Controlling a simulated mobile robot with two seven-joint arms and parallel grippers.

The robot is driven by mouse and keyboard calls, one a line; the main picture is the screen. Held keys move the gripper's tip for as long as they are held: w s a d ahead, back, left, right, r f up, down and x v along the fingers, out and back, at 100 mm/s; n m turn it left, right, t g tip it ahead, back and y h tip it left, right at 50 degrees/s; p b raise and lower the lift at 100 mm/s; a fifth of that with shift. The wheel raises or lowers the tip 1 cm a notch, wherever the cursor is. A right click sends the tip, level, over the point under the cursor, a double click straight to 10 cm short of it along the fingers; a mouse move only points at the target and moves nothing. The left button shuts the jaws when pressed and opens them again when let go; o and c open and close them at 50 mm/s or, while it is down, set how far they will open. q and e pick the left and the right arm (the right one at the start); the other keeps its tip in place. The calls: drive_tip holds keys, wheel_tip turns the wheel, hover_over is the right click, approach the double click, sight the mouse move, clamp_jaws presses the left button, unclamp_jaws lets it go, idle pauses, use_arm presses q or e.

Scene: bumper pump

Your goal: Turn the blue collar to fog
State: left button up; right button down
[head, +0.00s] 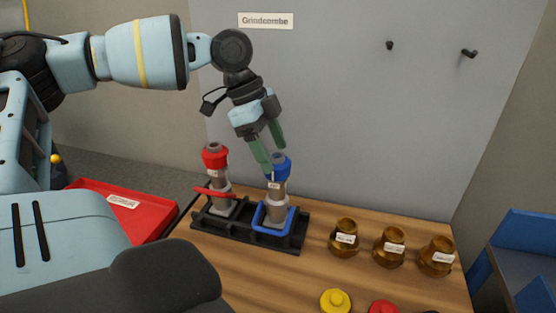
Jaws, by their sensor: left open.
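The blue collar (281,166) sits at the top of the right-hand pump, which stands upright in a black rack (240,235) on the wooden table. A small white label shows on the pump just below the collar; I cannot read it. My left gripper (266,155) comes down from above with its green fingers apart. One finger is in front of the collar's left side, the other is behind or beside its top. I cannot tell whether either finger touches it. The pump with the red collar (215,157) stands to the left in the same rack. My right gripper does not show.
Several brown jars, one of them this labelled jar (344,238), stand right of the rack. A yellow knob (335,301) and a red knob (383,307) lie at the front. A red tray (137,212) is at left, a blue bin (525,250) at right.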

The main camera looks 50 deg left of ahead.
sight(275, 155)
use_arm(q)
drive_tip(key=shift+x, duration=1.1)
drive_tip(key=shift+w+d+f, duration=0.1)
drive_tip(key=shift+d+f, duration=0.05)
drive_tip(key=shift+f, duration=0.3)
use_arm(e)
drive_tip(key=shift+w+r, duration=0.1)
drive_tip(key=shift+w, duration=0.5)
use_arm(q)
drive_tip(key=c, duration=1)
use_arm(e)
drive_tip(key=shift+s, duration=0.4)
